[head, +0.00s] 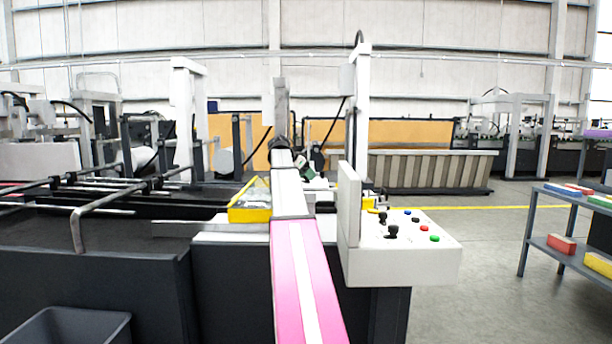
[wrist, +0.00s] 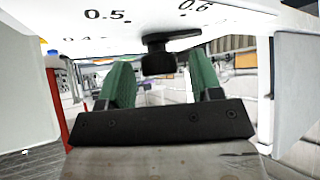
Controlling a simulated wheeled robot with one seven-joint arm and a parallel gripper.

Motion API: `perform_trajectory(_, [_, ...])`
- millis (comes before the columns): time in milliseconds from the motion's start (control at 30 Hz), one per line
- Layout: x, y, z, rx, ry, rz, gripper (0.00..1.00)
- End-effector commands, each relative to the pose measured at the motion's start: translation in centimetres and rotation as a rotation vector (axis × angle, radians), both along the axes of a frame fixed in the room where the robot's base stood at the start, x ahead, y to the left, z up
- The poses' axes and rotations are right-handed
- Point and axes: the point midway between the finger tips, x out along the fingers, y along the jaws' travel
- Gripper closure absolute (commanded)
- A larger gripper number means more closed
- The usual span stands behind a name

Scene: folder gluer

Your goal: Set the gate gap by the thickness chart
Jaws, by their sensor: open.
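In the wrist view, the green fingers of my gripper (wrist: 160,62) are apart, one on each side of a black knob (wrist: 158,64). The knob sits on a white dial plate (wrist: 120,32) printed with numbers, 0.5 and 0.6 among them. I cannot tell whether either finger touches the knob. In the head view, my pink and white arm reaches forward over the machine, and only a little of my gripper (head: 309,170) shows beyond it. The dial is not clear there. I cannot make out a thickness chart or the gate in either view.
A white control box (head: 400,262) with black knobs and coloured buttons stands right of my arm. A yellow-edged tray (head: 249,214) is left of it. A grey bin (head: 68,328) is at lower left. A shelf (head: 565,250) with coloured blocks stands right, across open floor.

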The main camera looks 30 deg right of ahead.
Motion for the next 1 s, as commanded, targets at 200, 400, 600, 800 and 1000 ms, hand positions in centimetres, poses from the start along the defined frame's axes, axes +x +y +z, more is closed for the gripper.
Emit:
perform_trajectory(200, [0.01, -0.06, -0.06, 0.0, -0.001, 0.001, 0.41])
perform_trajectory(400, [0.0, -0.04, -0.04, 0.0, 0.0, 0.0, 0.9])
perform_trajectory(600, [-0.02, -0.03, -0.03, 0.0, 0.0, 0.004, 0.89])
perform_trajectory(800, [-0.16, 0.0, -0.03, -0.001, 0.0, 0.049, 0.89])
perform_trajectory(1000, [-0.34, 0.04, -0.04, -0.001, -0.001, 0.17, 0.89])
